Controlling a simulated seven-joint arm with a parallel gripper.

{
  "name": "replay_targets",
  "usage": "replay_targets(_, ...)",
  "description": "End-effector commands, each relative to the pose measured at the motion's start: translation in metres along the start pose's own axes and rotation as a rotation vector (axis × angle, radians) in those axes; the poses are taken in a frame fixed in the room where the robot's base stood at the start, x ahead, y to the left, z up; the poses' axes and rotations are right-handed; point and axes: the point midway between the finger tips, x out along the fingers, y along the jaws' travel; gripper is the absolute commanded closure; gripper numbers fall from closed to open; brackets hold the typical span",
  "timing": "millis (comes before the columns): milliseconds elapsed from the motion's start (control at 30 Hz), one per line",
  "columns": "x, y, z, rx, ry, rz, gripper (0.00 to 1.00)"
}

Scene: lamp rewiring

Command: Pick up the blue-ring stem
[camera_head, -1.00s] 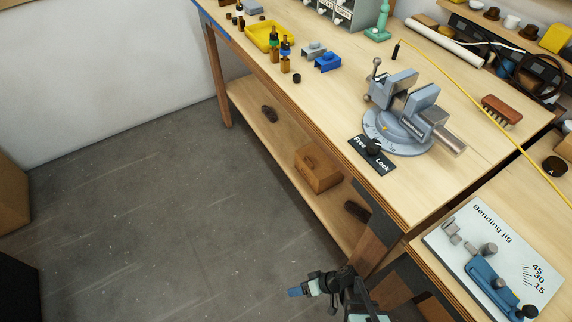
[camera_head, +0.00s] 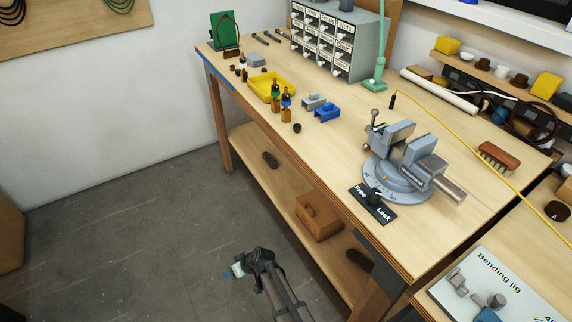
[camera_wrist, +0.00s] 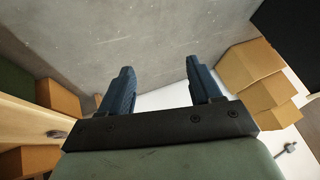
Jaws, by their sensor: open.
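Two small dark-topped stems stand upright in brown blocks near the front edge of the bench, in front of the yellow tray (camera_head: 262,82). The nearer one, with a blue band, looks like the blue-ring stem (camera_head: 286,101); the other stem (camera_head: 275,93) has a green band. My gripper (camera_head: 237,270) is beyond the bench's front side, over the floor and well below the stems. In the wrist view my gripper (camera_wrist: 162,88) has its two blue fingers apart with nothing between them. The stems are not seen in the wrist view.
The bench edge lies between my gripper and the stems. Grey and blue blocks (camera_head: 327,112) sit right of the stems, with a small dark cup (camera_head: 297,128) nearby. Cardboard boxes (camera_wrist: 250,70) show in the wrist view.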

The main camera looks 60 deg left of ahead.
Motion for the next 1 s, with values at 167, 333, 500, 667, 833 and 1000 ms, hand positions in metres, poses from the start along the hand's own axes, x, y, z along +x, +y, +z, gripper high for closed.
replay_targets(167,-0.019,0.010,-0.073,-0.041,-0.001,0.000,0.37)
replay_targets(333,-0.048,0.019,-0.135,-0.075,-0.014,0.004,0.37)
replay_targets(500,-0.084,0.030,-0.194,-0.103,-0.031,0.017,0.37)
replay_targets(667,-0.125,0.040,-0.248,-0.124,-0.050,0.035,0.37)
replay_targets(833,-0.175,0.048,-0.303,-0.142,-0.073,0.063,0.37)
replay_targets(1000,-0.232,0.056,-0.355,-0.152,-0.095,0.096,0.37)
